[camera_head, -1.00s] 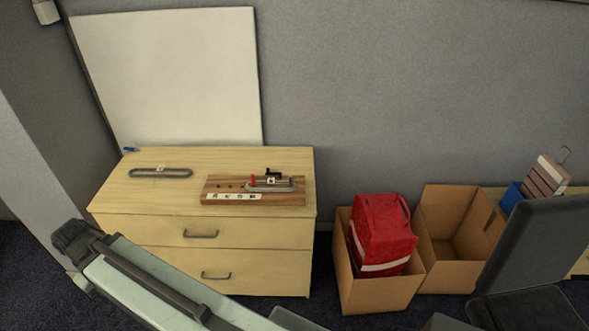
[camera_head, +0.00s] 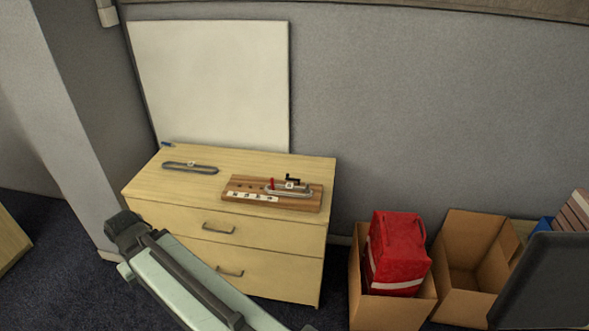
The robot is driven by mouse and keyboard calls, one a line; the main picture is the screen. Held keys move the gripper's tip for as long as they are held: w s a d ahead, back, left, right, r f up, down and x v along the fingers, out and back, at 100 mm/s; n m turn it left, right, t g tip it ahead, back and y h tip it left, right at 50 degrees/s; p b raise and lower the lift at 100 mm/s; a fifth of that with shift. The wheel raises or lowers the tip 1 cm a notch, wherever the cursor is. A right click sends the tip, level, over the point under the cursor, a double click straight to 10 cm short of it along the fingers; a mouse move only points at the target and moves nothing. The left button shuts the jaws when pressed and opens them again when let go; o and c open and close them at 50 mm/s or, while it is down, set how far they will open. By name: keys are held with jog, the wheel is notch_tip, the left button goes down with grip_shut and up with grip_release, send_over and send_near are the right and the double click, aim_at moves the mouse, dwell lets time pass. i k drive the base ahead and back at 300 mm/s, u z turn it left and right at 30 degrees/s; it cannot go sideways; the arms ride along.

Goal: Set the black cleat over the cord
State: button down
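A wooden board (camera_head: 245,184) lies on top of a light wood drawer cabinet (camera_head: 150,180). On its right part sit a grey loop (camera_head: 300,193), a small red upright piece (camera_head: 272,183) and a small black piece (camera_head: 292,179), which may be the cleat. The details are too small to tell which loop is the cord. My arm shows at the lower left, in front of the cabinet and apart from the board. My gripper's fingers cannot be made out.
Two open cardboard boxes stand right of the cabinet; the nearer box (camera_head: 385,312) holds a red bag (camera_head: 398,252), the other box (camera_head: 470,250) looks empty. A white panel (camera_head: 215,80) leans on the wall behind. Dark carpet (camera_head: 60,270) is clear at left.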

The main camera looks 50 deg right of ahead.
aim_at(288, 179)
jog(key=z, duration=0.35)
jog(key=i, duration=1)
jog(key=u, duration=0.05)
